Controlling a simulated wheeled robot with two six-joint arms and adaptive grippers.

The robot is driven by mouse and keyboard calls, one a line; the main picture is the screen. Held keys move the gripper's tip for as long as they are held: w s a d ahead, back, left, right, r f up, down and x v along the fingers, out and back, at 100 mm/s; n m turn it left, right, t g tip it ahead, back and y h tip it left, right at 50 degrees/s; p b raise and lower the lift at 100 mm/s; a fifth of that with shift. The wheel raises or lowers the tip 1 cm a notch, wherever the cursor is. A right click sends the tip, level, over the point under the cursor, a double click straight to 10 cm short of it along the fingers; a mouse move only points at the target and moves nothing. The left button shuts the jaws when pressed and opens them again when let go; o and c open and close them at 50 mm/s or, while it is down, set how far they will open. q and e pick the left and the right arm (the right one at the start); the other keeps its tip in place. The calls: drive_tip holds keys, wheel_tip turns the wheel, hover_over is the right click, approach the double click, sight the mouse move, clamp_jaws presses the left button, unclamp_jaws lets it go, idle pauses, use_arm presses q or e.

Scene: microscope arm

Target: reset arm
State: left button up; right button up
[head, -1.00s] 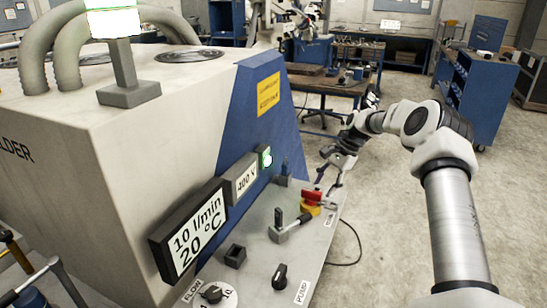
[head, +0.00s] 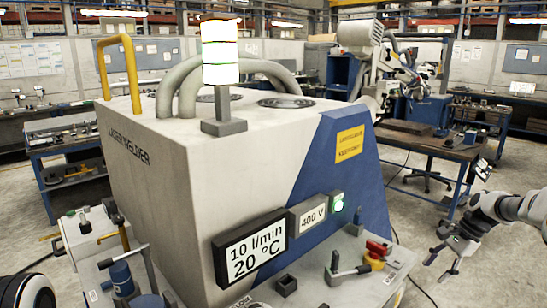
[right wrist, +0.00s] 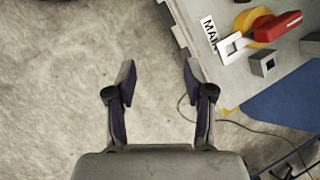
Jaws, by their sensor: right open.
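My right gripper (head: 439,268) is open and empty, to the right of the front ledge of the laser welder (head: 150,165). In the right wrist view its two fingers (right wrist: 158,80) stand apart with bare floor between them. The red and yellow main switch (head: 376,252) on the ledge is left of this gripper and apart from it. The switch also shows at the top right of the right wrist view (right wrist: 278,27). My left gripper is out of view.
The ledge carries a grey lever (head: 338,270) and a small dark block (head: 286,285). A cable (head: 420,290) lies on the floor beside the ledge. A workbench (head: 425,145) stands behind. The floor at right is mostly clear.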

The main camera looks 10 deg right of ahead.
drive_tip(key=s+a+f+n+g+h, duration=0.1)
drive_tip(key=s+a+f+n+g, duration=0.3)
drive_tip(key=a+f, duration=0.7)
drive_tip(key=s+a+f+n+g+h, duration=0.1)
drive_tip(key=s+a+f+g, duration=0.1)
drive_tip(key=s+a+f, duration=0.65)
drive_tip(key=s+a+f+n+t+h+b, duration=0.1)
drive_tip(key=s+a+f+n, duration=0.2)
drive_tip(key=s+a+n, duration=0.55)
drive_tip(key=s+a+f+n+h, duration=0.1)
drive_tip(key=s+a+f, duration=0.4)
drive_tip(key=s, duration=0.8)
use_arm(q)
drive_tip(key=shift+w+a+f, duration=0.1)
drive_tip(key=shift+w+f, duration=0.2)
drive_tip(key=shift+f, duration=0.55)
use_arm(e)
drive_tip(key=w+t, duration=0.1)
drive_tip(key=w+r+n+t, duration=0.1)
drive_tip(key=w+a+n+t, duration=0.1)
drive_tip(key=w, duration=0.1)
drive_tip(key=shift+r+n+h, duration=0.25)
drive_tip(key=shift+r+h, duration=0.05)
